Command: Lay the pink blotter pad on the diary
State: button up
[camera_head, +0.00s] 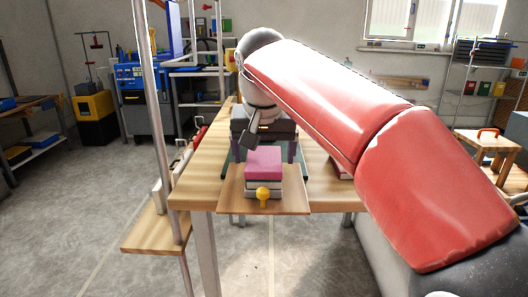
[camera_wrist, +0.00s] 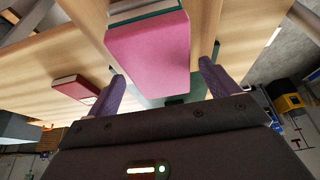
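The pink blotter pad (camera_head: 264,160) lies flat on top of a small stack of books (camera_head: 263,186) with pale and dark green layers. The pad also shows in the wrist view (camera_wrist: 148,48). My gripper (camera_head: 264,152) points toward me behind the pad, with its purple fingers spread wider than the pad. In the wrist view the open fingers (camera_wrist: 163,68) have a clear gap to the pad on the right; the left fingertip is close to its edge. I cannot tell which book is the diary.
The stack stands on a wooden board (camera_head: 232,201) with a yellow knob (camera_head: 263,197) at the table's front. A red book (camera_head: 343,168) lies to the right, also in the wrist view (camera_wrist: 77,88). A dark green surface (camera_head: 228,160) shows behind the stack. Bare table lies to the left.

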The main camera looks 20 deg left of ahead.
jog(key=shift+r, duration=0.4)
jog(key=p+v, duration=0.2)
jog(key=v, duration=0.9)
jog(key=shift+s+r+p, duration=0.2)
jog(key=shift+s+p, duration=0.1)
jog(key=shift+p, duration=0.1)
jog(key=shift+d, duration=0.15)
jog(key=s+d+f+m+t+h, duration=0.1)
jog(key=s+d+f, duration=0.4)
jog(key=d+f, duration=0.45)
jog(key=s+d+f, duration=0.4)
jog(key=d+f, duration=0.3)
jog(key=d, duration=0.6)
jog(key=s+d+f, duration=0.3)
jog(key=f, duration=0.2)
jog(key=s+d+f+m, duration=0.1)
jog(key=s+d+f, duration=0.1)
jog(key=s+f, duration=0.2)
notch_tip(320, 180, down, 2)
jog(key=shift+d+f+m, duration=0.1)
jog(key=shift+d+m, duration=0.2)
jog(key=shift+d, duration=0.1)
